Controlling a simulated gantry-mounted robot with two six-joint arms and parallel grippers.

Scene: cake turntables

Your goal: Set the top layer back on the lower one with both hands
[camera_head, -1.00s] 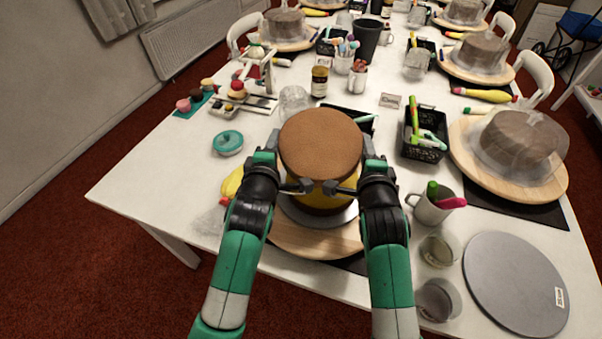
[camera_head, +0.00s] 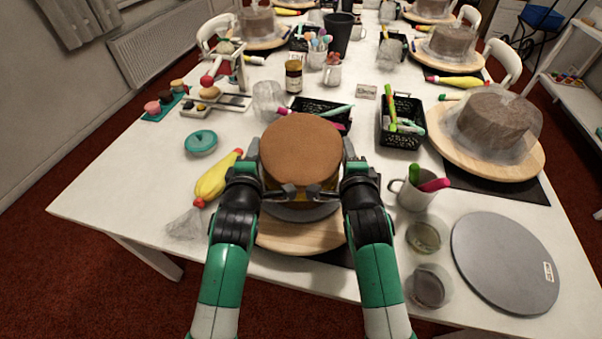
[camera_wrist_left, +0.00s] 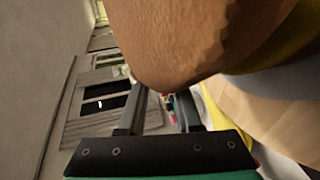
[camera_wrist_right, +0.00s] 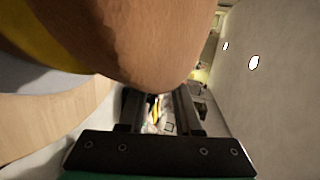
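The top layer (camera_head: 300,143) is a round brown sponge between my two grippers, above the lower cake. Yellow filling (camera_head: 329,184) shows beneath it. Whether it touches the lower layer is hard to tell. The cake is on a grey disc (camera_head: 300,213) over a wooden turntable (camera_head: 300,240). My left gripper (camera_head: 253,150) is at the layer's left side and my right gripper (camera_head: 348,150) at its right side. In the left wrist view the fingers (camera_wrist_left: 160,110) stand apart beside the sponge; the right wrist view shows the right fingers (camera_wrist_right: 158,108) apart too. Fingertip contact is partly hidden.
A yellow piping bag (camera_head: 217,180) lies left of the cake. A black basket (camera_head: 402,122), a mug with tools (camera_head: 413,193), glass cups (camera_head: 424,237) and a grey round board (camera_head: 505,262) stand on the right. A black tray (camera_head: 322,112) is just behind.

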